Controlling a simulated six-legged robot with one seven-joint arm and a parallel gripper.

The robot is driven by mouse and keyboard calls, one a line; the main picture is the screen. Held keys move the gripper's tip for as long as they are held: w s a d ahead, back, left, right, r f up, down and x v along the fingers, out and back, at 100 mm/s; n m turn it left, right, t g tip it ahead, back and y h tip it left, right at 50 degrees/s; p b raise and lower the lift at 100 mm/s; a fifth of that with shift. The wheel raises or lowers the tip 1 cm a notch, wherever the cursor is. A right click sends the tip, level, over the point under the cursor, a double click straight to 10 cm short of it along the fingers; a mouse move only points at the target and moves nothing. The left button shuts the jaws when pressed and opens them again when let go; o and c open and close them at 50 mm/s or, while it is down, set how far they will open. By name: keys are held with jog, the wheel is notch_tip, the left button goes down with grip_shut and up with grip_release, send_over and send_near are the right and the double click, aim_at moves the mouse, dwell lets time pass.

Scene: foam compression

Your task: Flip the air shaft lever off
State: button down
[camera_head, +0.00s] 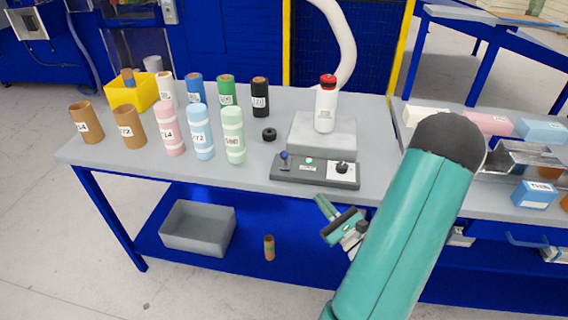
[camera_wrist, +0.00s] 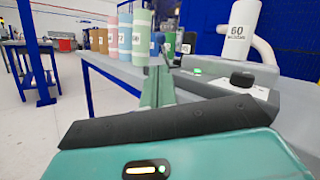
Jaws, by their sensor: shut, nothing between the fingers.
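A dark grey control panel (camera_head: 315,171) lies along the front edge of the grey table. At its left end stands a small lever with a blue knob (camera_head: 283,157), which looks roughly upright. A green button (camera_head: 309,161) and a black rotary knob (camera_head: 342,168) are to its right. The wrist view also shows the green button (camera_wrist: 198,71) and black knob (camera_wrist: 242,80). My gripper (camera_head: 322,203) is below and in front of the table edge, apart from the panel. Its teal fingers (camera_wrist: 158,88) are shut and empty.
Several labelled rolls (camera_head: 200,130) stand at the left, with a black ring (camera_head: 269,134) nearby. A grey bin (camera_head: 198,228) and a small brown tube (camera_head: 269,248) are on the lower shelf.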

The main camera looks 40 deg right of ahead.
send_near(285, 158)
jog(key=x, duration=0.6)
jog(key=shift+w+d+r, duration=0.15)
jog(key=shift+w+d, duration=0.1)
jog(key=shift+w, duration=0.1)
